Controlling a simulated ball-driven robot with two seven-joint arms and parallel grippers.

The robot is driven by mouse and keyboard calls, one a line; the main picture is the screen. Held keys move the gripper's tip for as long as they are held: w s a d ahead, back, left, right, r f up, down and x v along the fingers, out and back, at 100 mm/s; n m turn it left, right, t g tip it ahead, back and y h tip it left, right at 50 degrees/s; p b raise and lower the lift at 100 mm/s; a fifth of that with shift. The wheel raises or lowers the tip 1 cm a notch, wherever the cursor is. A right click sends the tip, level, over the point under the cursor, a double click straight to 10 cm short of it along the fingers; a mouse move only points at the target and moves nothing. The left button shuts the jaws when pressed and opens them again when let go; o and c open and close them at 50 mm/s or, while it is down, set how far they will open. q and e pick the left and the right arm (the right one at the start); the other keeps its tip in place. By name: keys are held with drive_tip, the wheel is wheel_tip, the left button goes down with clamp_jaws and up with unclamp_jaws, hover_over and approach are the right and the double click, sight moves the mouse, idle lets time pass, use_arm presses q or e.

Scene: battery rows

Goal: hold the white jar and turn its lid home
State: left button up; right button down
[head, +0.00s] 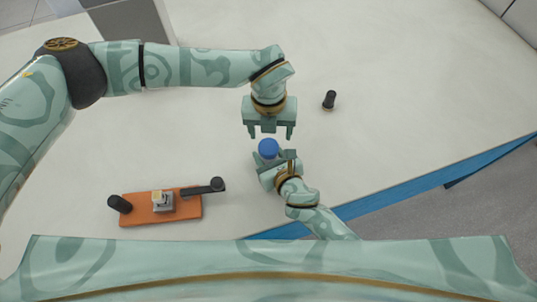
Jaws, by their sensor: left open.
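A round blue lid (268,148) shows near the middle of the head view, seen from above. It covers most of the jar under it, and I cannot tell how far it is turned. My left gripper (270,136) is open and empty, just beyond the lid, its fingers pointing toward it. My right gripper (273,157) reaches in from below, with a finger on either side of the jar. The lid and gripper hide the contact, so I cannot tell whether the fingers press on the jar.
An orange board (187,210) with a grey block (162,202) and a dark lever (203,188) lies at lower left. A black knob (119,204) is at its left end. A small dark cylinder (329,100) stands at upper right. The pale tabletop (400,80) is clear at right; its blue edge (420,183) runs diagonally.

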sight(268, 146)
use_arm(q)
drive_tip(key=n, duration=0.1)
drive_tip(key=r+n, duration=0.1)
drive_tip(key=n, duration=0.2)
drive_tip(key=shift+r, duration=0.35)
drive_tip(key=shift+a+r+n, duration=0.1)
drive_tip(key=shift+r+n, duration=0.1)
drive_tip(key=shift+n, duration=1)
drive_tip(key=shift+s+a+n, duration=0.1)
drive_tip(key=shift+a+n, duration=0.05)
drive_tip(key=shift+n, duration=1.05)
drive_tip(key=shift+f, duration=4)
